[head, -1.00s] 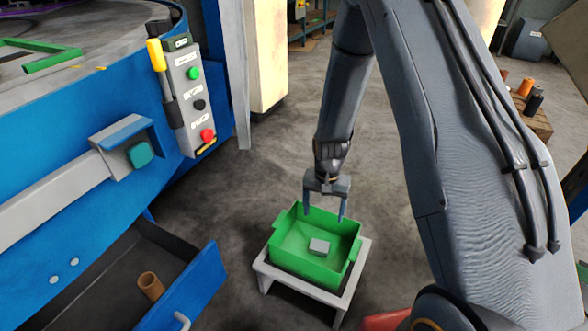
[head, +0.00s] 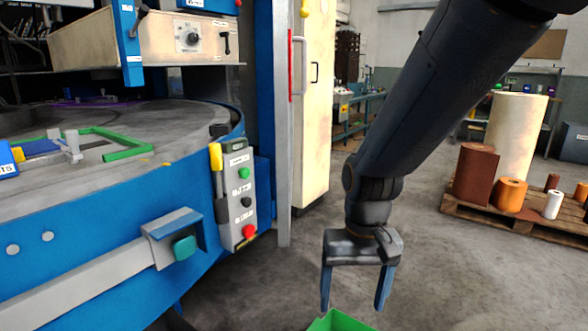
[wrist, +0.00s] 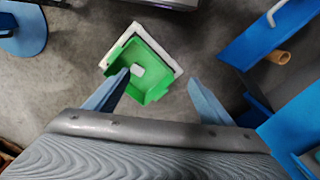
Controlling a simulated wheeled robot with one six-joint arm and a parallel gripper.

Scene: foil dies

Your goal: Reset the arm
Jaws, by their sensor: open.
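My gripper (head: 355,290) hangs down from my dark arm in the head view, its two blue fingers apart with nothing between them. It also shows in the wrist view (wrist: 158,92), open and empty. The green bin (wrist: 153,92) lies below it on a white stand (wrist: 179,68), with a small light grey block (wrist: 137,70) inside. In the head view only the top edge of the green bin (head: 340,322) shows, at the bottom under the gripper.
A blue machine with a round table (head: 150,125) stands at left, with a button panel (head: 239,195). A pallet (head: 515,222) with rolls is at right. An open blue drawer (wrist: 270,35) with a brown tube (wrist: 279,57) shows in the wrist view. Grey floor lies between.

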